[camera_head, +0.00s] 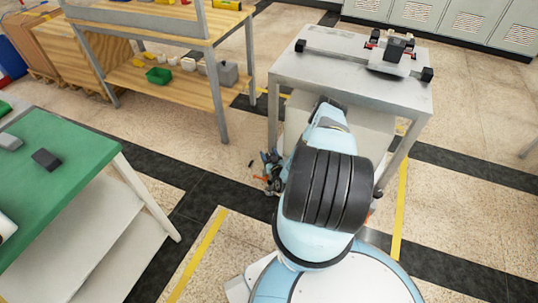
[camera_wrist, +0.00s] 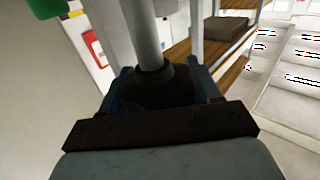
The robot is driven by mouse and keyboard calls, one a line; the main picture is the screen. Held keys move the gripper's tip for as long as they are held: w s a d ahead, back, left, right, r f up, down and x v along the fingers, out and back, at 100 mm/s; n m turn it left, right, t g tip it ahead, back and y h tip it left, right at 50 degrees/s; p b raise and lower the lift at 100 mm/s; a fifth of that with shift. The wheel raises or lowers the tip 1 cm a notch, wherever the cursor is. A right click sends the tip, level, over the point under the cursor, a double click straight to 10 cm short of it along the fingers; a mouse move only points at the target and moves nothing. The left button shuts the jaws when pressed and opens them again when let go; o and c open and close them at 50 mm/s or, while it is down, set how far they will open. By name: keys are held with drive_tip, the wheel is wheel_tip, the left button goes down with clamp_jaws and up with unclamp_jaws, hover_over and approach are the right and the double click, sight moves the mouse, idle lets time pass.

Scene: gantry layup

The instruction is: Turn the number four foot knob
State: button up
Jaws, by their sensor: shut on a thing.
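A grey table (camera_head: 330,77) stands ahead of me on metal legs. In the wrist view, a round grey leg (camera_wrist: 143,30) runs down into a dark foot knob (camera_wrist: 155,85). I cannot read a number on it. My gripper (camera_wrist: 162,88) is shut on this knob, with a blue finger on each side. The knob's lower part is hidden by the dark gripper body. In the head view, my gripper (camera_head: 271,178) is low by the table's front left leg, partly behind my arm. Another dark knob (camera_head: 379,192) shows at the front right leg.
A gantry device (camera_head: 388,55) rests on the grey table. A green-topped table (camera_head: 60,160) stands at the left, and a wooden workbench (camera_head: 175,85) with a green bin (camera_head: 158,75) behind it. Lockers (camera_head: 465,22) line the back. Floor is open to the right.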

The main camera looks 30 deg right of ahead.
drive_tip(key=shift+w+d, duration=0.1)
drive_tip(key=o, duration=1)
drive_tip(key=s, duration=0.4)
drive_tip(key=s+a, duration=0.1)
drive_tip(key=s, duration=0.8)
drive_tip(key=shift+s+a, duration=0.4)
